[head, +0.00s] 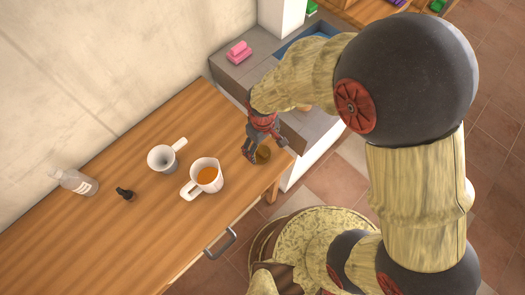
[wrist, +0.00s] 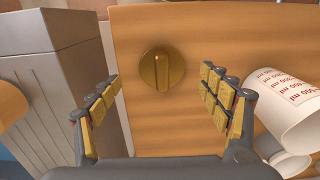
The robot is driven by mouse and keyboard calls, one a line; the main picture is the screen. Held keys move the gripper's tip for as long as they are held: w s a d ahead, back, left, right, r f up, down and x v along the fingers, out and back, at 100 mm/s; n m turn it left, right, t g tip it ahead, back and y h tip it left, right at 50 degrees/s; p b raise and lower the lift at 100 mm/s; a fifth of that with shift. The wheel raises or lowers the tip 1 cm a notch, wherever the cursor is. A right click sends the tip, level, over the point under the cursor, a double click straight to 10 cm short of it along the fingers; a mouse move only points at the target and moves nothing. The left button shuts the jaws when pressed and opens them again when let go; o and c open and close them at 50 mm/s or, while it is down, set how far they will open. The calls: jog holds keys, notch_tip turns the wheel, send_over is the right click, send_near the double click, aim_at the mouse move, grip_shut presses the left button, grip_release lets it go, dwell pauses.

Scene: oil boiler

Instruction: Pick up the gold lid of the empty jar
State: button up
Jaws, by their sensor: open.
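The round gold lid (wrist: 161,70) lies flat on the wooden table, with a raised ridge across its middle. In the head view the lid (head: 263,155) is near the table's right end, partly hidden by my gripper (head: 256,147). In the wrist view my gripper (wrist: 160,76) is open and empty, with one finger to each side of the lid and apart from it. I cannot tell the exact height of the fingertips above the lid. I cannot pick out the empty jar for certain.
A grey sink counter (head: 235,75) adjoins behind.

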aim_at(262, 152)
notch_tip(262, 152, down, 5)
jog(key=shift+s+f+b, duration=0.15)
jog(key=shift+f+b, duration=0.05)
jog(key=shift+b, duration=0.75)
jog(key=shift+r, duration=0.1)
jog(key=c, duration=0.4)
jog(key=c, duration=0.6)
